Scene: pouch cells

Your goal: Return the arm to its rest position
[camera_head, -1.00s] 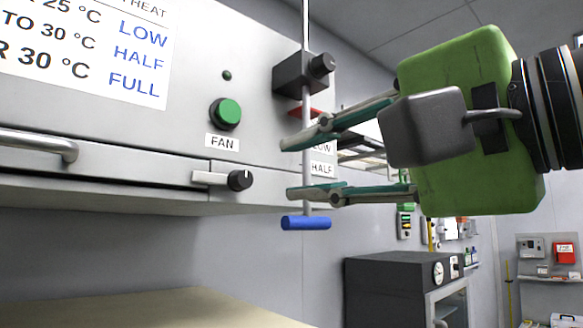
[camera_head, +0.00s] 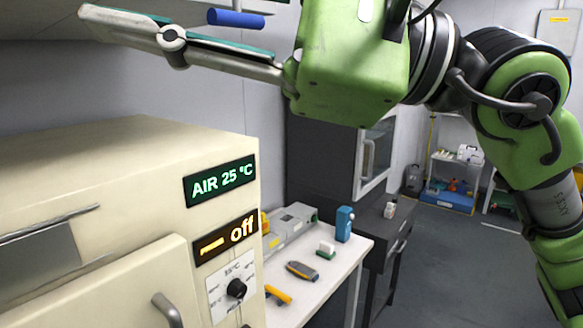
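My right gripper (camera_head: 175,42) is in the upper part of the head view, its arm coming in from the right. One finger with a teal pad shows, pointing left; the other finger is cut off by the top edge. Clear space shows above the visible pad, so the gripper is open, with nothing seen between the fingers. A blue handle end (camera_head: 235,18) shows just above the visible finger; I cannot tell whether they touch. My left gripper is not in view.
A cream oven-like cabinet (camera_head: 110,160) with displays "AIR 25 °C" and "off" and a knob (camera_head: 236,288) fills the lower left. A white bench (camera_head: 325,275) with small tools stands beyond it. A dark cabinet (camera_head: 318,150) is behind my arm. Open floor (camera_head: 440,270) lies at the right.

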